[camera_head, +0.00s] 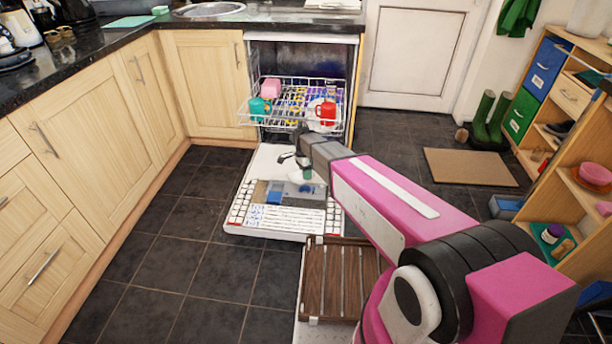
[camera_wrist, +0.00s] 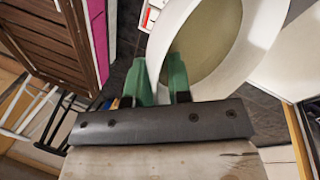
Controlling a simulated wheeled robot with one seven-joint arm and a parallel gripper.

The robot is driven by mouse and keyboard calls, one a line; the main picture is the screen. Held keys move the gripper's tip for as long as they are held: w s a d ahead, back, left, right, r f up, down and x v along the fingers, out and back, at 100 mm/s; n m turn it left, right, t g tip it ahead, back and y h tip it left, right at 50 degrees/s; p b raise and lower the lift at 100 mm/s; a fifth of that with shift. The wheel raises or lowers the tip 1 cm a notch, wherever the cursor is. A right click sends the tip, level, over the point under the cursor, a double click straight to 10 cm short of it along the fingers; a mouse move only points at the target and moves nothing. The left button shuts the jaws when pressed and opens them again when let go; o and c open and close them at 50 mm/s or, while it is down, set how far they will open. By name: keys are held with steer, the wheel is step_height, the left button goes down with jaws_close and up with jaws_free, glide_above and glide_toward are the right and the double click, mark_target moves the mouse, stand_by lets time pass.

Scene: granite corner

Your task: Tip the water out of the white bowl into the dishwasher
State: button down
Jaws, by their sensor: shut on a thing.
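The white bowl (camera_wrist: 265,45) fills the upper right of the wrist view, tilted, with its olive-brown inside facing the camera. My gripper (camera_wrist: 166,88) has green fingers shut on the bowl's rim, one on each side of the wall. I cannot tell how much water is in it. In the head view my gripper (camera_head: 304,172) is small and partly hidden by the arm, above the open dishwasher door. The bowl is hard to tell from the white behind it there. The dishwasher (camera_head: 300,38) stands open, its door (camera_head: 238,226) lowered.
The upper rack (camera_head: 262,120) is pulled out and holds a pink item (camera_head: 270,88), a teal mug (camera_head: 259,107) and a red mug (camera_head: 326,112). A brown slatted piece (camera_head: 340,280) stands in front of the door. Cabinets (camera_head: 95,125) line the left. Dark floor is clear between.

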steer(key=shift+w+r, duration=0.1)
steer(key=shift+a+r+g+h, duration=0.15)
steer(key=shift+g+h, duration=0.15)
steer(key=shift+g, duration=0.3)
steer(key=shift+w+r+g, duration=0.1)
steer(key=shift+w+g, duration=0.15)
steer(key=shift+g, duration=0.05)
steer(key=shift+s+r, duration=0.1)
steer(key=shift+w+a+g+h, duration=0.1)
steer(key=shift+w+g+h, duration=0.2)
steer(key=shift+g, duration=0.1)
steer(key=shift+s+r, duration=0.15)
